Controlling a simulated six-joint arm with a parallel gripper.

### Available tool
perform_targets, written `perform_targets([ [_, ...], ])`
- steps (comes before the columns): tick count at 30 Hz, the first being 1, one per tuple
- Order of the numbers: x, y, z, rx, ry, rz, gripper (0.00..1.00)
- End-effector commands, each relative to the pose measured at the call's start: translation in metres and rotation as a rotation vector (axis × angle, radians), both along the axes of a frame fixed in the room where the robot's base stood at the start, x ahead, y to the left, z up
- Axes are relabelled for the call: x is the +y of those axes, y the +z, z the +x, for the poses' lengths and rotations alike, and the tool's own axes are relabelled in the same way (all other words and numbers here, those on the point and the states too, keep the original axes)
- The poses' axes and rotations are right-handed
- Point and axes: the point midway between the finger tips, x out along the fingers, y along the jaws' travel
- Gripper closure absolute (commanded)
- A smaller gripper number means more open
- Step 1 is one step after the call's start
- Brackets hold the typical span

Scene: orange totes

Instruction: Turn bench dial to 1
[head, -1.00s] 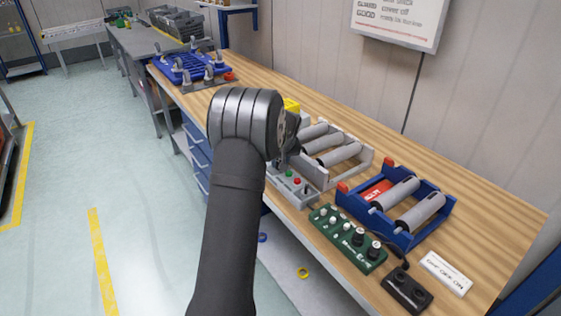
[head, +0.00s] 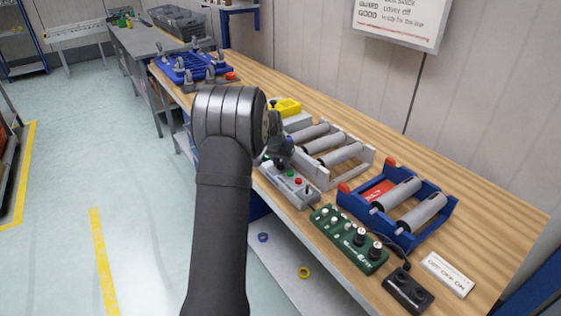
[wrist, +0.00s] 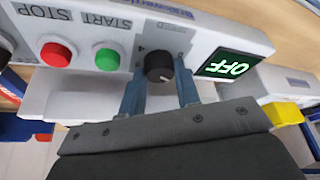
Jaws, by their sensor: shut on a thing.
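The bench dial (wrist: 159,66) is a round black knob with a pale pointer line on a light grey control panel (head: 305,197). In the wrist view my gripper (wrist: 160,72) has one blue-grey finger on each side of the dial and is shut on it. A display reading OFF (wrist: 224,66) is lit green beside the dial. In the head view my gripper (head: 281,153) is at the panel's far end, and the dial is hidden there.
Green (wrist: 107,60) and red (wrist: 56,54) buttons, labelled START and STOP, share the panel. A grey roller stand (head: 365,160) is close behind it. A green control box (head: 348,238) and a blue roller stand (head: 447,205) are nearer. A yellow object (head: 287,106) lies beyond.

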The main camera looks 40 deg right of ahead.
Motion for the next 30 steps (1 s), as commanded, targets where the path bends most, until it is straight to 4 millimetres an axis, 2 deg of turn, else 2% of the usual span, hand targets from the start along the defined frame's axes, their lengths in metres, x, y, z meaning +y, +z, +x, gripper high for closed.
perform_targets([
  [15,0.0007,-0.0013,-0.0001,0.002,-0.020,0.002,0.93],
  [16,0.0007,-0.0013,-0.0001,0.002,-0.020,0.002,0.66],
  [19,0.0006,-0.0010,0.0000,0.001,-0.019,0.002,0.49],
  [30,0.0017,0.0051,-0.0006,-0.001,-0.018,0.000,0.49],
])
